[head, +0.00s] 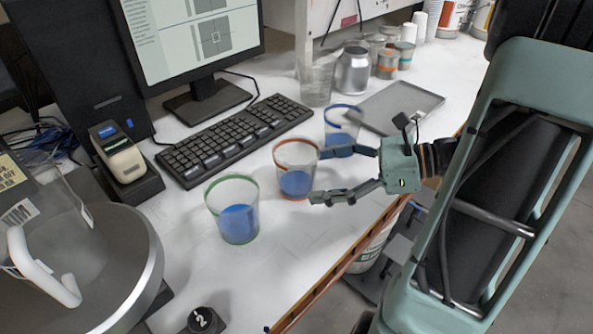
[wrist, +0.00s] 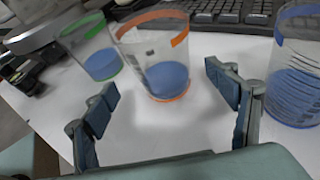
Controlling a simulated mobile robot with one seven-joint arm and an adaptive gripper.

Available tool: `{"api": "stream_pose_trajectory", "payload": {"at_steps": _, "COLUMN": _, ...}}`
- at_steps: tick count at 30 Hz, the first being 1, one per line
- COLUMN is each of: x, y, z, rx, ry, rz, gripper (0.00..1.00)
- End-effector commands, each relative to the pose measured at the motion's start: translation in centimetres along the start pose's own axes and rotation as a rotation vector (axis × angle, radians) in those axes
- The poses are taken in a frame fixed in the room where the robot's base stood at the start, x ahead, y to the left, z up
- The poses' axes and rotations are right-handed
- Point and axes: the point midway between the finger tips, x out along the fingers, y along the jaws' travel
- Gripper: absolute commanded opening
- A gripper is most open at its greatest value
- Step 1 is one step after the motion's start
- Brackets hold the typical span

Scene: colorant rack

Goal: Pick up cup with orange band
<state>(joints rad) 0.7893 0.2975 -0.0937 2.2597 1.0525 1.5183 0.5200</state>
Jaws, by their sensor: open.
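The cup with the orange band (head: 296,167) stands upright on the white bench, a clear cup with blue contents low inside. In the wrist view it (wrist: 160,75) is beyond and between my two spread fingers. My gripper (head: 317,175) is open and empty, its fingers pointing toward this cup from the right. In the wrist view my gripper (wrist: 165,92) shows a wide gap between the fingertips. A green-banded cup (head: 236,210) stands to the left. A blue-banded cup (head: 342,128) stands behind the upper finger; it also shows at the right of the wrist view (wrist: 295,70).
A keyboard (head: 235,138) and monitor (head: 195,45) lie behind the cups. A grey tray (head: 400,106), a clear empty cup (head: 317,84) and several cans (head: 353,70) are farther back. A scale-like device (head: 90,265) is at left. The bench edge (head: 345,262) runs along the right.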

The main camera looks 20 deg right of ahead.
Motion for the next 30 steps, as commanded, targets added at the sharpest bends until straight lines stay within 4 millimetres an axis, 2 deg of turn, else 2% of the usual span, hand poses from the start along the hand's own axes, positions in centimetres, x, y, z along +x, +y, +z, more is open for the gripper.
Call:
{"api": "stream_pose_trajectory", "payload": {"at_steps": 4, "x": 1.2, "y": 0.0, "z": 0.1, "rx": -0.002, "ry": 0.002, "rz": 0.003, "gripper": 0.79}}
{"api": "stream_pose_trajectory", "payload": {"at_steps": 12, "x": 5.0, "y": -0.3, "z": 0.6, "rx": 0.000, "ry": 0.001, "rz": 0.002, "gripper": 0.79}}
{"api": "stream_pose_trajectory", "payload": {"at_steps": 21, "x": 5.5, "y": -0.3, "z": 0.6, "rx": -0.001, "ry": 0.002, "rz": 0.001, "gripper": 0.79}}
{"api": "stream_pose_trajectory", "payload": {"at_steps": 30, "x": 5.5, "y": -0.3, "z": 0.6, "rx": -0.001, "ry": 0.002, "rz": 0.001, "gripper": 0.47}}
